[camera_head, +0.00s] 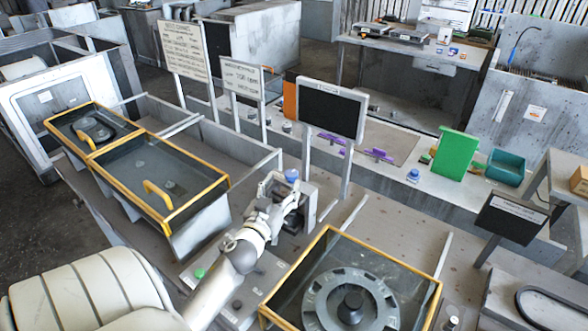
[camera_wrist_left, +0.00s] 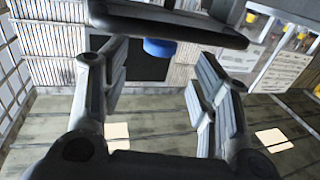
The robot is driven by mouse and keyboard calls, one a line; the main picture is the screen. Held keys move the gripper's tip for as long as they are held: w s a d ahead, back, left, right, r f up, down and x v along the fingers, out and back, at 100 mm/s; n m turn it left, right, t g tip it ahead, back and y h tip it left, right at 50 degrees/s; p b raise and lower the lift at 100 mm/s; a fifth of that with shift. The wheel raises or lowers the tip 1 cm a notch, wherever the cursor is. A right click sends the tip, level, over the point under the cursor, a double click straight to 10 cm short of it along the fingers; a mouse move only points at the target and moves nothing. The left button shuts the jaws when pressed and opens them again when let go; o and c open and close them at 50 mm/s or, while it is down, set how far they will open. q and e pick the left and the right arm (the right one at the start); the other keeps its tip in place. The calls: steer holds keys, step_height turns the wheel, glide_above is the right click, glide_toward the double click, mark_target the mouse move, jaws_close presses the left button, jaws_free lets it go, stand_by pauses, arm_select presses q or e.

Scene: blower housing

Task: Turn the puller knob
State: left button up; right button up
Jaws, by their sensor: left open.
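A blue knob (camera_head: 291,175), which looks like the puller knob, shows at the end of my left arm, beside a grey upright housing (camera_head: 309,195). My left gripper (camera_head: 283,188) is at this housing, close to the knob. In the left wrist view the blue knob (camera_wrist_left: 160,48) lies ahead, between the lines of the two fingers and partly covered by a dark bar. The left gripper (camera_wrist_left: 158,85) is open with nothing between its fingers. Whether a finger touches the knob cannot be told. My right gripper is in neither view.
A yellow-framed glass cover (camera_head: 437,290) over a round grey part stands at the front right. Two yellow-framed covers (camera_head: 225,184) are at the left. A green block (camera_head: 455,153) and teal bin (camera_head: 505,168) stand farther right.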

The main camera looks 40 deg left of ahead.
mark_target(288, 177)
arm_select(q)
steer(key=p+x, duration=0.1)
steer(key=x, duration=0.6)
steer(key=shift+w, duration=0.25)
steer(key=c, duration=1.1)
steer(key=shift+o, duration=0.2)
steer(key=shift+a+h+p, duration=0.1)
steer(key=shift+h+p, duration=0.2)
steer(key=shift+p, duration=0.1)
